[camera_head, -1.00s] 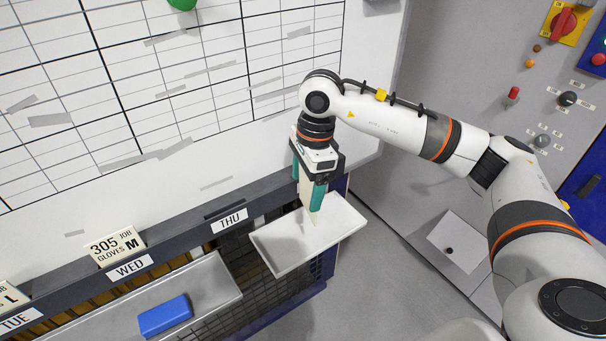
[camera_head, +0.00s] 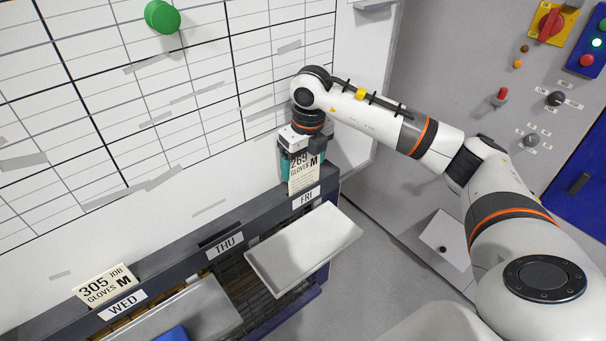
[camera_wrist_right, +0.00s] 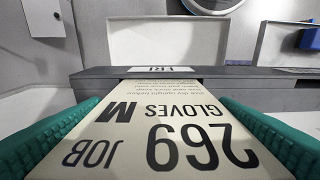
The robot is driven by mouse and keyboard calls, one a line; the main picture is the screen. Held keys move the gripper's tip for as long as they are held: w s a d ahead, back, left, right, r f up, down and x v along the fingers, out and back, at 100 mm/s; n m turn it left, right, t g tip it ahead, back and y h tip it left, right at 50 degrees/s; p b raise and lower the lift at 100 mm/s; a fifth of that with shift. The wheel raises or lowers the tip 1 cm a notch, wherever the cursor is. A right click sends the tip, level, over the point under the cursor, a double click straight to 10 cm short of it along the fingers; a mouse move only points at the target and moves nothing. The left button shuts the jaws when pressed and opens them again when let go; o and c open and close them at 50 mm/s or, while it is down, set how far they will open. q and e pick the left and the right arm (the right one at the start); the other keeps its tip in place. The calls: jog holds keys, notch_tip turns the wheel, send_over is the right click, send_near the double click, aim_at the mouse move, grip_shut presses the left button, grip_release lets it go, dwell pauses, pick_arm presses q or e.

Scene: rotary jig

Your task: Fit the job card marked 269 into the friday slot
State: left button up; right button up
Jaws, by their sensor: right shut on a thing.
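The cream job card marked 269 GLOVES M (camera_head: 304,176) is held by my right gripper (camera_head: 300,162) at the FRI end of the grey rack (camera_head: 160,271). The card faces the head camera, just behind the FRI label (camera_head: 306,198). In the right wrist view the card (camera_wrist_right: 150,138) lies between the teal fingers, with its far edge at the rack by the FRI label (camera_wrist_right: 158,69). The friday slot opening is hidden by the card, so I cannot tell whether the card's edge is in it. My left gripper is not in view.
Card 305 (camera_head: 104,284) stands in the WED slot. The THU slot (camera_head: 217,234) is empty. A pale tray (camera_head: 304,248) sits in front of the rack, with a longer tray (camera_head: 195,313) to its left. The whiteboard (camera_head: 215,165) rises close behind.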

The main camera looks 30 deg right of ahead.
aim_at(303, 173)
notch_tip(303, 173, down, 3)
jog(key=shift+f+p, duration=0.15)
jog(key=shift+p, duration=0.3)
jog(key=shift+f, duration=0.45)
jog(key=shift+f, duration=0.1)
jog(key=o, duration=0.9)
